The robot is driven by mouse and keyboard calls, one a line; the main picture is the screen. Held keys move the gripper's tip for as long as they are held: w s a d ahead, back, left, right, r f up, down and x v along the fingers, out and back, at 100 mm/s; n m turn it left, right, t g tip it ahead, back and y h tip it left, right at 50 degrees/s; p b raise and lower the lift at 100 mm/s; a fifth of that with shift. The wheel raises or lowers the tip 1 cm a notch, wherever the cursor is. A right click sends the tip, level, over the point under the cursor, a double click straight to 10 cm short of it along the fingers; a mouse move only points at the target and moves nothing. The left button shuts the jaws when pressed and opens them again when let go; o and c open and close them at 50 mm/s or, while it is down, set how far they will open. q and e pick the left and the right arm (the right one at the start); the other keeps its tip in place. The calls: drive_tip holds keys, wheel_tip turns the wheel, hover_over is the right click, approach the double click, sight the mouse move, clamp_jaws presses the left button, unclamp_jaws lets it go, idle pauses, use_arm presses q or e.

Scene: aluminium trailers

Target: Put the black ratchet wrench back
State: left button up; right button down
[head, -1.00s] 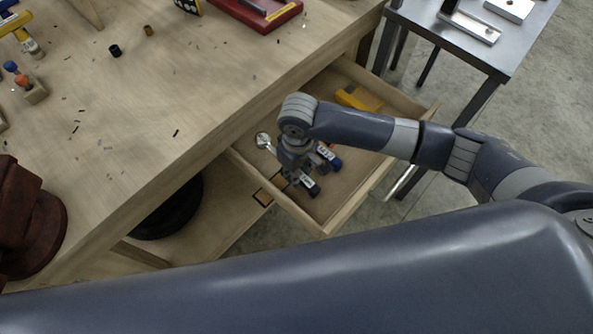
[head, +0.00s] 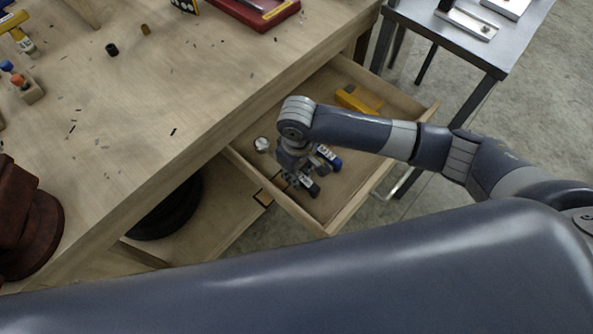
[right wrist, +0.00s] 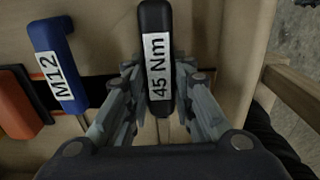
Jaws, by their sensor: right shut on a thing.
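The black ratchet wrench (right wrist: 156,50) has a black handle with a white "45 Nm" label. My right gripper (right wrist: 158,85) is shut on this handle, one finger on each side. In the head view, my right gripper (head: 298,176) is inside the open wooden drawer (head: 331,222). The wrench's round silver head (head: 262,144) shows left of my wrist, and its black handle end (head: 309,188) shows below. My gripper hides the middle of the wrench. I cannot tell whether it touches the drawer floor. My left gripper is out of view.
A blue-handled tool (right wrist: 55,62) labelled "M12" lies left of the wrench, with an orange item (right wrist: 18,105) farther left. A yellow item (head: 355,98) lies at the drawer's far end. The workbench (head: 150,110) edge borders the drawer; a metal table (head: 470,45) stands beyond.

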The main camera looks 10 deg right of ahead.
drive_tip(key=shift+s+d+f, duration=0.2)
drive_tip(key=shift+f, duration=0.6)
drive_tip(key=c, duration=1.3)
unclamp_jaws()
drive_tip(key=shift+w, duration=0.1)
drive_tip(key=shift+r, duration=0.25)
wheel_tip(320, 180, up, 12)
drive_tip(key=shift+a, duration=0.15)
drive_tip(key=shift+f, duration=0.15)
